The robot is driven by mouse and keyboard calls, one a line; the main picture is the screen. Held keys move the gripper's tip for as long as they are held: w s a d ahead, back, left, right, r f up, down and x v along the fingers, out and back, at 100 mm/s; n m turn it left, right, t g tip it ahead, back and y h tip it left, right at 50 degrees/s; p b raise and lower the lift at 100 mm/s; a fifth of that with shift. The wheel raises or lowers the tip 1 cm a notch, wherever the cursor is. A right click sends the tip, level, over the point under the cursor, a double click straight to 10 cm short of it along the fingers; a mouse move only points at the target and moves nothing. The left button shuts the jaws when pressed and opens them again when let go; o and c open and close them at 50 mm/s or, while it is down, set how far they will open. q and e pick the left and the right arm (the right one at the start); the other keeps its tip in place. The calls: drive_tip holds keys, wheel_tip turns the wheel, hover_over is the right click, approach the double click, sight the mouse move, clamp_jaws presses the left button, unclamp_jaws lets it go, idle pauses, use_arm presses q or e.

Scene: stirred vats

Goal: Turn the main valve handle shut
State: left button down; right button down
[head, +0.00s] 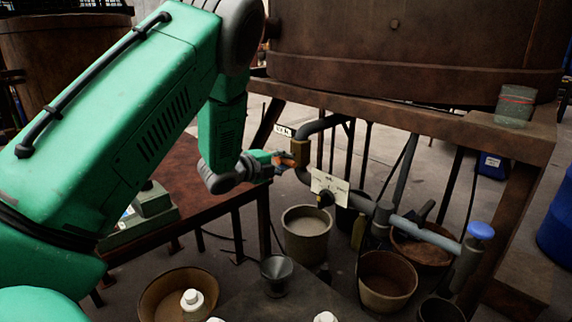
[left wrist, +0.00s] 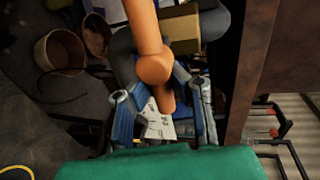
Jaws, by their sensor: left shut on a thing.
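The orange valve handle (head: 284,160) sits by the brass valve body (head: 300,152) on the grey pipe under the large vat. In the left wrist view the handle (left wrist: 148,30) runs down from the top edge to a rounded joint, with a short orange part lower between the fingers. The brass block (left wrist: 180,27) shows behind it. My left gripper (head: 274,163) is at the handle, shut on it; its blue-grey fingers (left wrist: 163,105) lie on both sides of the orange part. The exact contact is partly hidden. My right gripper is not in view.
A white label card (head: 329,186) hangs just right of the valve. Buckets (head: 306,245) and a funnel (head: 277,270) stand below. A wooden frame beam (head: 400,117) runs above the pipe. A blue knob (head: 481,230) tops the pipe's right end.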

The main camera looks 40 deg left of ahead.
use_arm(q)
drive_tip(key=shift+s+d+f, duration=0.1)
drive_tip(key=shift+s+f, duration=0.05)
drive_tip(key=shift+f, duration=0.25)
drive_tip(key=c, duration=1.5)
unclamp_jaws()
drive_tip(key=shift+c, duration=0.2)
drive_tip(key=shift+o, duration=0.4)
drive_tip(key=shift+r, duration=0.15)
drive_tip(key=v, duration=1.1)
drive_tip(key=shift+s, duration=0.35)
